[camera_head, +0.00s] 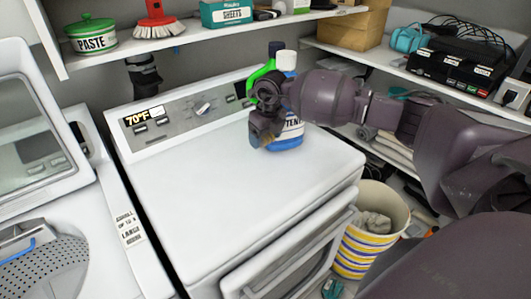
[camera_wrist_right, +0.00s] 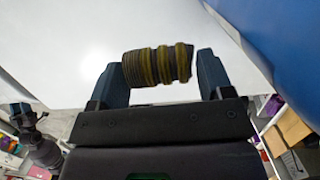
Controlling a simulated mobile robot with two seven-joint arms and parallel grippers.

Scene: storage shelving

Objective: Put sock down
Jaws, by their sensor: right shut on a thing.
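The sock (camera_wrist_right: 158,65), dark with yellow bands, is clamped between both fingers of my right gripper (camera_wrist_right: 160,78). In the head view, my right gripper (camera_head: 264,128) points down over the back right part of the white dryer top (camera_head: 225,170). The sock's end (camera_head: 265,143) shows small below the fingers there. I cannot tell whether it touches the surface. My left gripper does not show in the head view. A dark jointed part at the lower left of the wrist view may be my left arm; its fingers are unclear.
A blue bottle (camera_head: 291,136) stands on the dryer just right of my right gripper, partly hidden by it. The dryer top's middle and front are clear. A striped basket (camera_head: 365,240) stands at the dryer's right. Shelves (camera_head: 215,29) run behind and to the right.

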